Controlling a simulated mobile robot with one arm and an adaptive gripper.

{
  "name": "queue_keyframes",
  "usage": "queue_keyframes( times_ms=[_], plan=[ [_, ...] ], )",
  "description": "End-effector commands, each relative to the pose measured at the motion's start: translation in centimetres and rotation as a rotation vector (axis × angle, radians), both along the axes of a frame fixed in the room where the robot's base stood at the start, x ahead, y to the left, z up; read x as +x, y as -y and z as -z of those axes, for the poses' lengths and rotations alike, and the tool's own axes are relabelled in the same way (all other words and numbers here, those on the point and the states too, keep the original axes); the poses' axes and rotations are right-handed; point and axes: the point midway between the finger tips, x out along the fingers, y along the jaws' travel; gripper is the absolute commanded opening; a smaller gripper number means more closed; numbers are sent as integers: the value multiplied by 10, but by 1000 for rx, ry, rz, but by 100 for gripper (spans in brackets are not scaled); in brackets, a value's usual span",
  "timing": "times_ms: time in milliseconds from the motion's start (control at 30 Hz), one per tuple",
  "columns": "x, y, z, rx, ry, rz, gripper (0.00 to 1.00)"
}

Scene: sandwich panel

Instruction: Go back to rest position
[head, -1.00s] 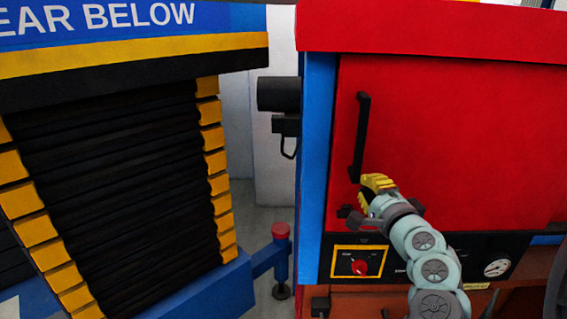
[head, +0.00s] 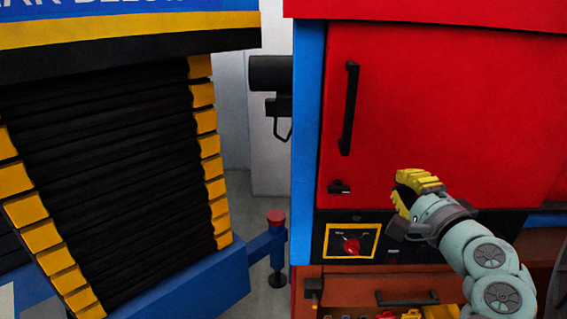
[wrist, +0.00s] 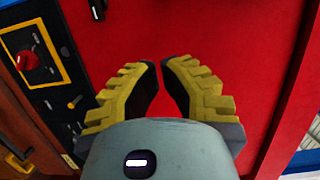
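My gripper (head: 404,194) has yellow ridged fingers and is in front of the red cabinet door (head: 440,110), at its lower part. In the wrist view my gripper (wrist: 159,66) points at plain red panel. Its two fingers are a little apart at the tips, red shows between them, and nothing is held. The gripper is to the right of and below the black door handle (head: 349,108), apart from it. My arm reaches in from the lower right.
A control panel with a red knob (head: 352,246) is below the door; the knob also shows in the wrist view (wrist: 25,60). Under it is an orange drawer area (head: 345,298) with a black handle and yellow items. A black slatted, yellow-edged machine (head: 110,170) stands left.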

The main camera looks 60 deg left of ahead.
Motion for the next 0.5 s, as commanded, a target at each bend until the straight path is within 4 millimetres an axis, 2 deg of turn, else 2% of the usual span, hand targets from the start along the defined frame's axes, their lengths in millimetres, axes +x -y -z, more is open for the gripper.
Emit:
queue_keyframes(
  times_ms=[367, 467, 500],
  plan=[
    [-2, 8, -1, 2, 2, 6, 0],
    [9, 12, -1, 1, 5, 55, 0],
    [18, 17, -1, 2, 10, 98, 0]
  ],
)
